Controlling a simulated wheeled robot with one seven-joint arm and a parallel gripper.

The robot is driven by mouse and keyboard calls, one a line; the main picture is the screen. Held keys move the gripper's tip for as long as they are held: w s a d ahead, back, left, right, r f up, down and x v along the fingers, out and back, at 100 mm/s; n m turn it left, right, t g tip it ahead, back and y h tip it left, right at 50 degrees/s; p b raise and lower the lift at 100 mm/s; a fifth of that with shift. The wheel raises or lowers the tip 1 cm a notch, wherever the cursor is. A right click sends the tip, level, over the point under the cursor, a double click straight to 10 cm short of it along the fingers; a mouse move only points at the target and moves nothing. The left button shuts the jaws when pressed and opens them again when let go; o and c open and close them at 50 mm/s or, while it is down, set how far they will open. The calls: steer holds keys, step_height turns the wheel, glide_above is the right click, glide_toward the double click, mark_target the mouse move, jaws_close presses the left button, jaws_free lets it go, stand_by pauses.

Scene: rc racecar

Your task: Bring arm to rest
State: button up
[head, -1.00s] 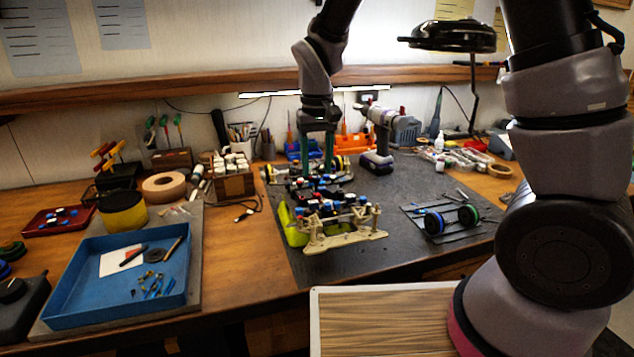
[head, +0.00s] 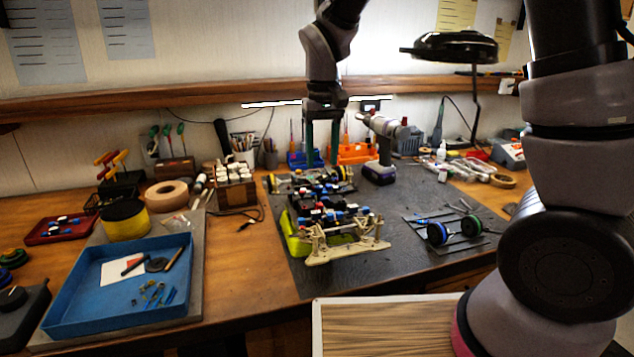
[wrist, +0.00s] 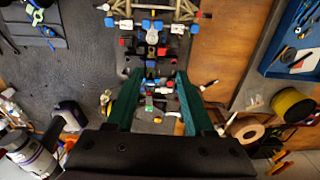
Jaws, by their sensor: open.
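My gripper (head: 322,160) hangs from the arm with its two green fingers pointing down and apart, with nothing held between them. It is above the far end of the RC car chassis (head: 335,237), which sits on the dark work mat (head: 370,270). In the wrist view, my gripper (wrist: 158,78) has its fingers spread, with part of the chassis (wrist: 152,25) showing between and beyond the tips. The chassis has a pale front frame, blue, red and white parts, and a yellow-green body piece beside it (head: 294,236).
A cordless drill (head: 380,168) stands right of my gripper, with a lamp (head: 455,47) beyond. A wheel axle set (head: 455,232) lies on the mat's right side. A blue tray (head: 85,310) and tape roll (head: 166,196) are left. A wooden shelf (head: 180,97) runs behind.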

steer(key=s+d+r+m+t, duration=0.2)
steer(key=s+d+r, duration=0.2)
steer(key=d, duration=0.3)
steer(key=s+d+r+m+t+y, duration=0.1)
steer(key=s+d+r+m+t, duration=0.1)
steer(key=s+d+r, duration=0.2)
steer(key=s+d+r+m+t, duration=0.3)
steer(key=s+d+r, duration=0.1)
steer(key=d+r, duration=0.5)
steer(key=shift+s+d+r+y, duration=0.15)
steer(key=shift+d+r+y, duration=0.2)
steer(key=shift+d, duration=0.8)
steer(key=shift+a+f, duration=0.1)
